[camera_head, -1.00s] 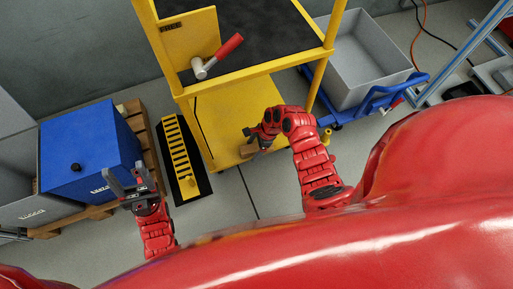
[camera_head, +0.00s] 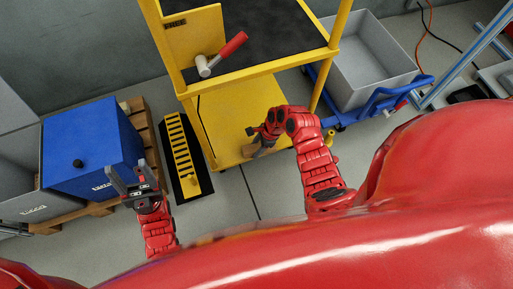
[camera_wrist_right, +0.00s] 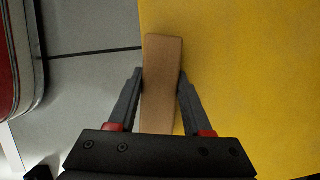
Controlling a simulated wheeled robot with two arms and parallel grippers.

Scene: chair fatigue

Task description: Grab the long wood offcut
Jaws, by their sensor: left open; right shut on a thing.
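The long wood offcut (camera_wrist_right: 162,75) is a flat brown strip. In the right wrist view it runs lengthwise between the two fingers of my right gripper (camera_wrist_right: 160,92), which is shut on it. It lies over the edge between the yellow shelf (camera_wrist_right: 240,70) and the grey floor in that view; I cannot tell whether it touches the shelf. In the head view my right gripper (camera_head: 262,143) is low by the front edge of the yellow cart's lower shelf, and the offcut is mostly hidden. My left gripper (camera_head: 130,178) is open and empty near a blue box.

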